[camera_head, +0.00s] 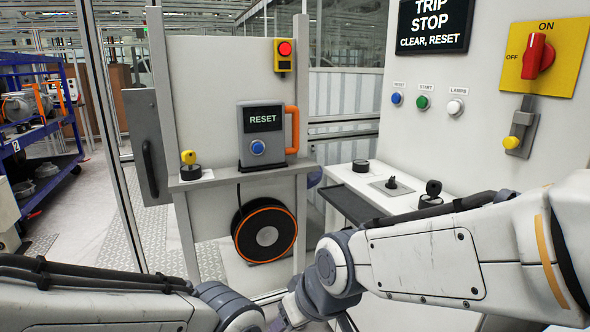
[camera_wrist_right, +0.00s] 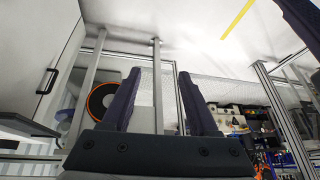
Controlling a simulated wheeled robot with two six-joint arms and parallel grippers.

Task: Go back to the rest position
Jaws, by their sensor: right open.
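My right gripper (camera_wrist_right: 160,88) is open in the right wrist view. Its two dark fingers stand apart with nothing between them. In the head view my right arm comes in from the right and bends down to the bottom middle, where its end is partly cut off. My left arm crosses the lower left to the bottom edge. The left gripper is out of the frame.
A grey panel carries a RESET box (camera_head: 262,132) with an orange handle. A cable reel (camera_head: 265,231) hangs below. A blue rack (camera_head: 40,130) stands left.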

